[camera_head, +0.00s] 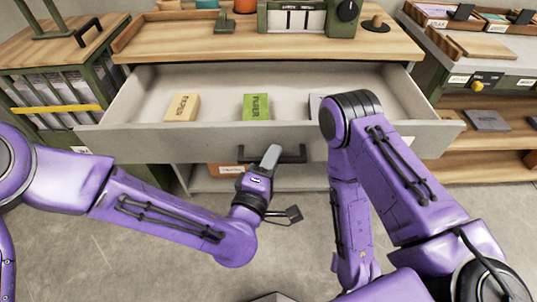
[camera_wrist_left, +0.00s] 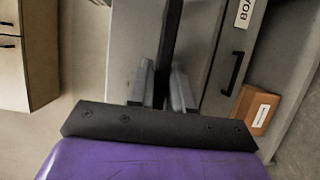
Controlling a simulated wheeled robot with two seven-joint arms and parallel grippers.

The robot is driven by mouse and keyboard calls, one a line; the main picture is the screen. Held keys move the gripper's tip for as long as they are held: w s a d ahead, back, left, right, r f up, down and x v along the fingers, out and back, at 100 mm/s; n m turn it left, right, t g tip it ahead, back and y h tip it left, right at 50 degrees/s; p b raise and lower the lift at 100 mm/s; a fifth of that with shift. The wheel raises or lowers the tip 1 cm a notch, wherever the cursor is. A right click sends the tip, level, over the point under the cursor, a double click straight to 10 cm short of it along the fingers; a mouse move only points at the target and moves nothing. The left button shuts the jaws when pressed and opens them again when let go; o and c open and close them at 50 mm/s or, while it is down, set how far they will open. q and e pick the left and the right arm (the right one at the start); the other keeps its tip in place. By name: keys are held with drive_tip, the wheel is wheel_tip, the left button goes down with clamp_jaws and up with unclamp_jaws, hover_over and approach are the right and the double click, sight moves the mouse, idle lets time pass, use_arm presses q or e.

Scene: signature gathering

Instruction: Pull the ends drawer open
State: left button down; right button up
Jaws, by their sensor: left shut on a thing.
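A wide grey drawer (camera_head: 220,146) stands pulled out from under a wooden worktop in the head view, its inside showing. A tan block (camera_head: 181,107), a green block (camera_head: 256,106) and a pale block (camera_head: 315,103), partly hidden by my right arm, lie in it. My left gripper (camera_head: 270,157) is shut on the dark bar handle (camera_head: 291,154) on the drawer's front. In the left wrist view, the two grey fingers (camera_wrist_left: 164,86) close on both sides of the dark handle bar (camera_wrist_left: 171,40). My right arm is bent in front of the drawer; its gripper is not seen.
The worktop (camera_head: 230,41) above carries a green machine (camera_head: 305,18). A barred wooden stand (camera_head: 50,85) is at left and shelves (camera_head: 500,95) are at right. Below the drawer is an orange-brown box (camera_head: 228,170). Floor (camera_head: 125,245) is open in front.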

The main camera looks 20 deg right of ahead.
use_arm(q)
drive_tip(key=c, duration=1.1)
unclamp_jaws()
drive_tip(key=b+v, duration=0.1)
drive_tip(key=v, duration=0.9)
drive_tip(key=shift+s+a, duration=0.2)
